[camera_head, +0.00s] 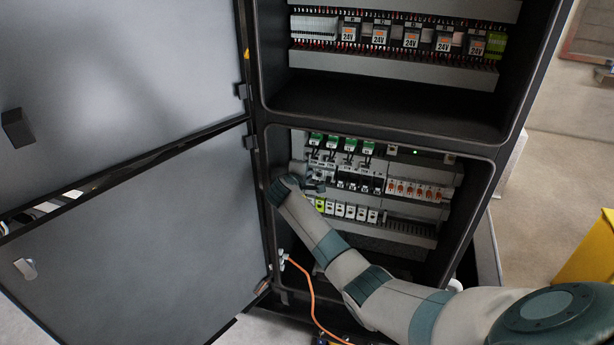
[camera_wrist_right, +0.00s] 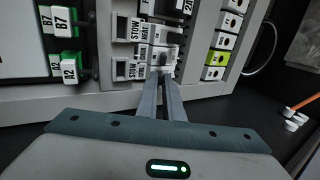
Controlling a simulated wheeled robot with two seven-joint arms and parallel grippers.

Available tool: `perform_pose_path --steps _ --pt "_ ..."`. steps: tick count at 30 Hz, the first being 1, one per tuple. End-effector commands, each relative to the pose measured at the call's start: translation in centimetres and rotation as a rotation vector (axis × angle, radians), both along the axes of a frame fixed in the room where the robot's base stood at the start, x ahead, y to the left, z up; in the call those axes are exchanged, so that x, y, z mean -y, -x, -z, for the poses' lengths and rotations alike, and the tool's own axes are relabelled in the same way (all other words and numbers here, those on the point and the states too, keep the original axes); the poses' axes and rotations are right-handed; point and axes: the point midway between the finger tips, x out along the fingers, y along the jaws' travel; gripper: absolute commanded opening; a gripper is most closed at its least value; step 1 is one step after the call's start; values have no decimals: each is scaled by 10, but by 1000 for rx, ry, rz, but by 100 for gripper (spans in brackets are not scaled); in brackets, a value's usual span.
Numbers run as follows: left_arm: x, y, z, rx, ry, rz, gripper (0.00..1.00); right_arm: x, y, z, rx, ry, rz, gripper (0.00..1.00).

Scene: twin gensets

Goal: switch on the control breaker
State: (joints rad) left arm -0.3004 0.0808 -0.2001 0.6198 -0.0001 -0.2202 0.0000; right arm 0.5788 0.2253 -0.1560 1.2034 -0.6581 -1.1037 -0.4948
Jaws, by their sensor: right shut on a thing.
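My right gripper (camera_head: 316,181) reaches into the lower compartment of the open cabinet, at the left end of the middle device row. In the right wrist view its two fingers (camera_wrist_right: 164,76) are close together at the dark toggle of a white breaker (camera_wrist_right: 163,42), shut on it. I take this for the control breaker; its label and the toggle's exact position are too small or hidden by the fingers. In the head view the hand covers this breaker. My left gripper is not in view.
White terminals with a yellow-green one (camera_wrist_right: 216,58) sit beside the breaker. Green-topped devices (camera_head: 350,145) and orange-marked ones (camera_head: 415,190) fill nearby rows. The grey cabinet door (camera_head: 140,240) stands open at left. An orange cable (camera_head: 311,298) hangs below.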

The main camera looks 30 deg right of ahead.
Motion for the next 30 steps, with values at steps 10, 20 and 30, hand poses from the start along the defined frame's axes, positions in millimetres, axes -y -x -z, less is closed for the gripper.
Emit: perform_pose_path --steps 10,20,30 --pt "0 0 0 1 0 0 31 0 0 0 1 1 0 26" --pt "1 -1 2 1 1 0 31 -3 2 -1 3 0 -1 26" --pt "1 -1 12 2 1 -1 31 -26 21 -13 4 0 -2 26"
